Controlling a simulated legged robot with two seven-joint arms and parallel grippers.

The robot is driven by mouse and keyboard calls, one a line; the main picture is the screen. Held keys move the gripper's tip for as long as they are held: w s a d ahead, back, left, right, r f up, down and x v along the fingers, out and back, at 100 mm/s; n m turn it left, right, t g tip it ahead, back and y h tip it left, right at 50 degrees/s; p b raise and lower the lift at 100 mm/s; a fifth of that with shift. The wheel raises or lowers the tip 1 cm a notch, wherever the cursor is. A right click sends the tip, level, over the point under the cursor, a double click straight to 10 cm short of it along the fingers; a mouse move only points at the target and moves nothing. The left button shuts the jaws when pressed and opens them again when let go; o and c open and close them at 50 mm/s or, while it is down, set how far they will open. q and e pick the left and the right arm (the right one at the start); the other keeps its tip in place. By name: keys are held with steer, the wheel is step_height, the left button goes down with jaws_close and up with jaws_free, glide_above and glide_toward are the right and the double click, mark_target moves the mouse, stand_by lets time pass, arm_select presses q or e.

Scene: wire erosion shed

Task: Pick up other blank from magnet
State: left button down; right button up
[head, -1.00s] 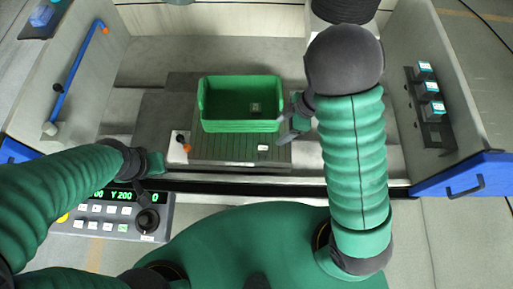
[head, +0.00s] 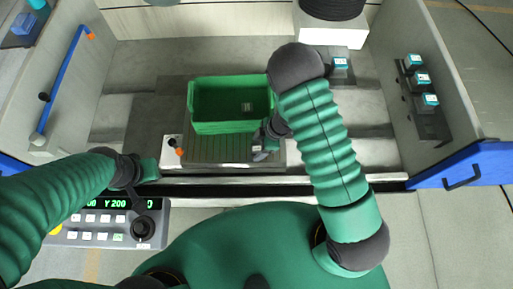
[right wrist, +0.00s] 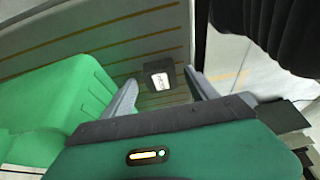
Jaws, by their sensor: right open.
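The magnet (head: 210,151) is a flat plate with fine stripes in front of the green bin. In the right wrist view, a small dark blank (right wrist: 160,78) with a white label lies on the striped plate (right wrist: 60,50), between and just beyond my open fingertips, apart from them. My right gripper (head: 262,152) is low over the magnet's right end in the head view and largely covers that blank; it also shows in the right wrist view (right wrist: 162,88). Another blank (head: 247,107) lies inside the green bin (head: 230,128). My left gripper (head: 150,170) is above the control panel; its opening is unclear.
The green bin (right wrist: 60,105) is close on the left of my right gripper. A control panel (head: 100,225) is at front left. Teal-topped blocks (head: 423,79) sit in a rack on the right wall; another (head: 340,65) is at the back. An orange-tipped knob (head: 180,152) is left of the magnet.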

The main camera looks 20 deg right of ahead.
jaws_close()
steer(key=shift+r, duration=0.1)
steer(key=shift+r, duration=0.1)
stand_by(0.4)
